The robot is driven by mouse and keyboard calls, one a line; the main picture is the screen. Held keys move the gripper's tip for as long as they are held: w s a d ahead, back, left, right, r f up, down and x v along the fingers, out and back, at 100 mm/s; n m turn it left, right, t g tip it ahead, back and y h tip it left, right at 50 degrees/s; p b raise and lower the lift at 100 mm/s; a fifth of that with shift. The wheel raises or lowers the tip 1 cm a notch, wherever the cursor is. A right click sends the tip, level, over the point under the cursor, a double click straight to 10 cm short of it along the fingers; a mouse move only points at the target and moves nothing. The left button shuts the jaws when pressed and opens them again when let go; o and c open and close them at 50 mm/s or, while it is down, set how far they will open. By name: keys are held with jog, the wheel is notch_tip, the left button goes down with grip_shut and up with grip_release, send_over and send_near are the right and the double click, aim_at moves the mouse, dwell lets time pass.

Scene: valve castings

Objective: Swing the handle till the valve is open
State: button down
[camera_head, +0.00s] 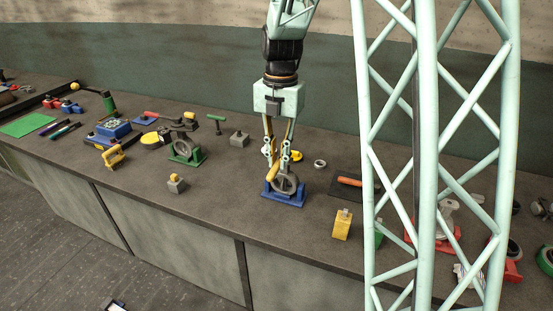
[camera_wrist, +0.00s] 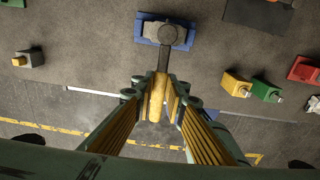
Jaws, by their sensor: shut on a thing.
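The valve (camera_head: 285,183) is a grey round casting on a blue base (camera_head: 270,195) near the middle of the bench. Its handle (camera_head: 272,172) has a yellow-orange grip. In the wrist view the valve's round hub (camera_wrist: 167,34) sits at the top on its blue base (camera_wrist: 186,36). A dark lever runs down from the hub to the yellow grip (camera_wrist: 157,98). My gripper (camera_head: 280,160) is above the valve, and its yellow-padded fingers are shut on the grip, one on each side. The inside of the valve is hidden.
A green-based valve (camera_head: 187,151) stands to the left, and a grey block with a yellow top (camera_head: 176,184) is nearer the edge. A yellow block (camera_head: 342,225) and an orange-handled tool (camera_head: 350,182) lie right. My lattice column hides part of the right side.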

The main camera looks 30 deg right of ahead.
jog(key=c, duration=2.5)
grip_release()
jog(key=shift+c, duration=0.2)
jog(key=shift+r, duration=0.1)
notch_tip(320, 180, up, 12)
jog(key=shift+w+d, duration=0.2)
jog(key=shift+d, duration=0.1)
